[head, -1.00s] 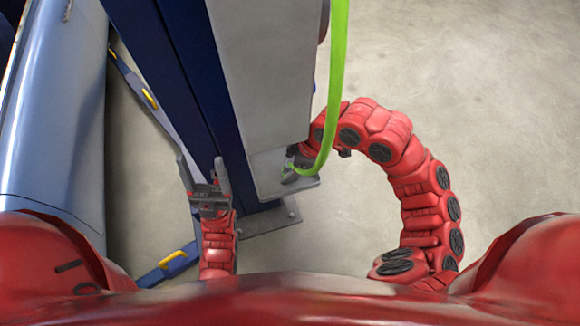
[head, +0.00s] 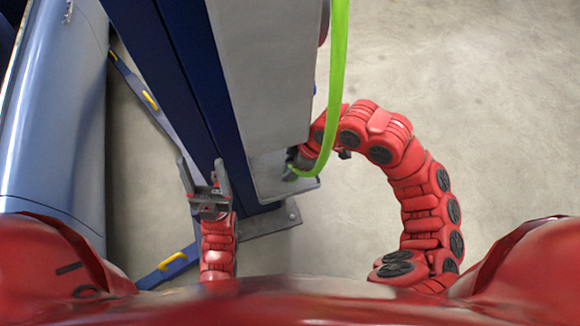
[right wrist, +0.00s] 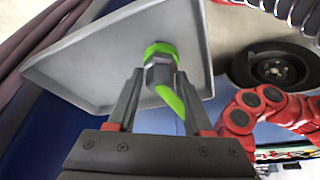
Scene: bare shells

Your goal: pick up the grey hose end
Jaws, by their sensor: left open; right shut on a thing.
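The grey hose end (right wrist: 160,72) is a faceted fitting with a green band, seen in the right wrist view between my right gripper's two fingers (right wrist: 159,84). My right gripper is shut on it, close by the grey plate (right wrist: 95,65). In the head view, the right gripper (head: 291,166) is small and partly hidden beside the post, over the plate (head: 268,178). The bright green hose (head: 337,85) hangs down from the top and curves in to this gripper. My left gripper (head: 203,172) is open and empty, left of the plate.
A blue and grey post (head: 262,75) stands between my arms, with a metal foot (head: 272,220) on the floor. A large light-blue cylinder (head: 55,120) lies at the left. The concrete floor (head: 490,120) at the right is clear. A black tyre (right wrist: 278,68) shows in the right wrist view.

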